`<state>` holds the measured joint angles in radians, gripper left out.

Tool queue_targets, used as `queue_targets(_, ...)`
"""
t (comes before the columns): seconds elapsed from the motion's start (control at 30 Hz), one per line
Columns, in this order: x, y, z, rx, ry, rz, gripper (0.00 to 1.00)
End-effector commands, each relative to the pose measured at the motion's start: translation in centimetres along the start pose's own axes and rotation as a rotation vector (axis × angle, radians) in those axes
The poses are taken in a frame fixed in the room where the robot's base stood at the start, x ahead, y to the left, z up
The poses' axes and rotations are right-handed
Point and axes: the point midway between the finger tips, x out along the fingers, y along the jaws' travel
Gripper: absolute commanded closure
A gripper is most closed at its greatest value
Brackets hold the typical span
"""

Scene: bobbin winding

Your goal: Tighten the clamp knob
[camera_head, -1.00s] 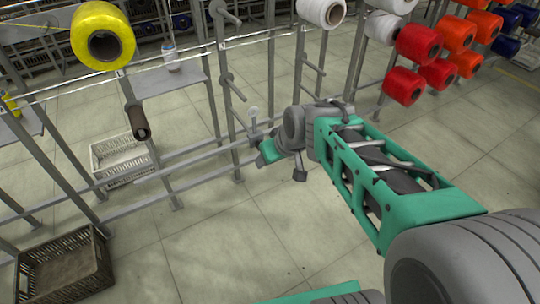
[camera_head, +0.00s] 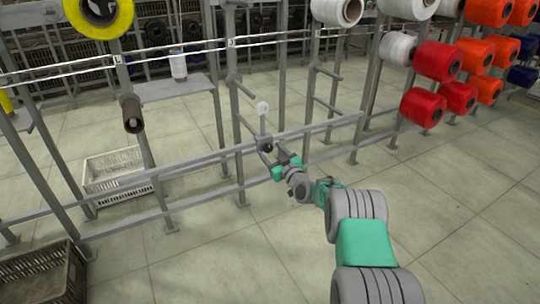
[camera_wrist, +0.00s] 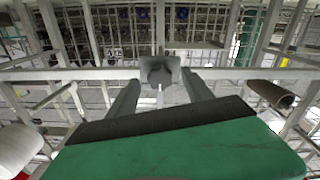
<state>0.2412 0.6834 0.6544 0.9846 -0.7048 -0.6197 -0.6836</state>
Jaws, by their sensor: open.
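The clamp knob (camera_wrist: 159,74) is a dark, roughly round knob on a grey bracket on the horizontal rail, at the upper centre of the wrist view. In the head view, the small dark clamp (camera_head: 266,147) sits on the rail below a pale round disc on a short stem. My gripper (camera_head: 279,163) is just in front of it. In the wrist view, my gripper (camera_wrist: 160,90) has its two grey fingers spread, one to each side of the knob. No contact between fingers and knob is visible, and the gap between the jaws looks empty.
The grey rail (camera_head: 190,170) runs across the frame between upright posts. A brown tube (camera_head: 132,114) projects from a post at left. A white crate (camera_head: 117,168) and a dark crate (camera_head: 38,278) stand on the floor. Red spools (camera_head: 438,60) hang at right. The floor at front is clear.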

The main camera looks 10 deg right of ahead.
Motion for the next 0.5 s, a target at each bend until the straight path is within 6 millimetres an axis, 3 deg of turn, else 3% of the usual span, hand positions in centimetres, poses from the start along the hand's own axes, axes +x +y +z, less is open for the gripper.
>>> queue_targets(0.1,1.10,-0.03,0.08,0.000,0.000,0.000,0.41)
queue_targets(0.33,1.27,0.02,-0.02,0.001,-0.001,0.001,0.41)
queue_targets(0.5,1.26,0.01,-0.02,0.001,-0.001,0.001,0.53)
